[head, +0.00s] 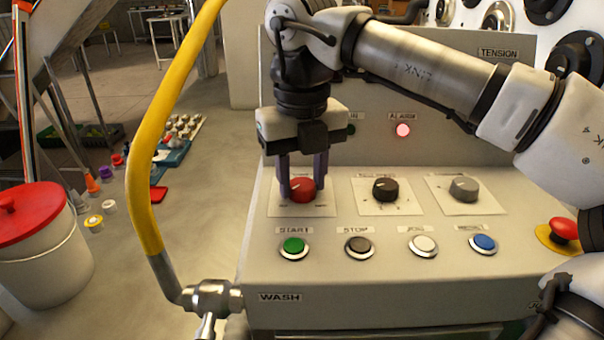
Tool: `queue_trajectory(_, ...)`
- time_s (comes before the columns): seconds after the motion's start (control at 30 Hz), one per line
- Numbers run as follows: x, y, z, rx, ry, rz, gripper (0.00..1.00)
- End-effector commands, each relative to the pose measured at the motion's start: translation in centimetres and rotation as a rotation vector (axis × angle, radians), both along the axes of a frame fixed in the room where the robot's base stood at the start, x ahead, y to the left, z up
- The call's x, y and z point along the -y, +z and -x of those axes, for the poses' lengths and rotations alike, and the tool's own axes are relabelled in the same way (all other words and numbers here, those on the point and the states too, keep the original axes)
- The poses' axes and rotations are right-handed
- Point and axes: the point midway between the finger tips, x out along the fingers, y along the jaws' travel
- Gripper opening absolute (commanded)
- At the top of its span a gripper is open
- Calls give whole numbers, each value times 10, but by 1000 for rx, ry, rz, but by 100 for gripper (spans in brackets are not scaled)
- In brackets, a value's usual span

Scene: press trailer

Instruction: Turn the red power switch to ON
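The red power switch (303,189) is a round red knob on a white plate (288,210) at the left of the sloped console. A pale pointer mark shows on its left part; the plate's lettering is too small to read. My gripper (302,180) points down over the knob. Its two dark fingers are apart, one at the knob's left edge and one across its upper right. I cannot tell whether they touch the knob. The fingers hide part of the knob and the label above it.
A black knob (385,189) and a grey knob (463,189) sit to the right. Green (293,246), dark, white and blue buttons line the front. A red emergency button (564,229) is at the far right. A yellow hose (149,150) rises left of the console.

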Motion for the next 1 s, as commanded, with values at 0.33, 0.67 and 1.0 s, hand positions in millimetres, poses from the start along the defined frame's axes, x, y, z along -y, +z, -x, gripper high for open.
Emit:
queue_trajectory(0.33,0,0,0,0,1,0,59)
queue_trajectory(0.67,-1,28,0,3,0,0,59)
queue_trajectory(1.0,-1,116,0,1,3,-3,59)
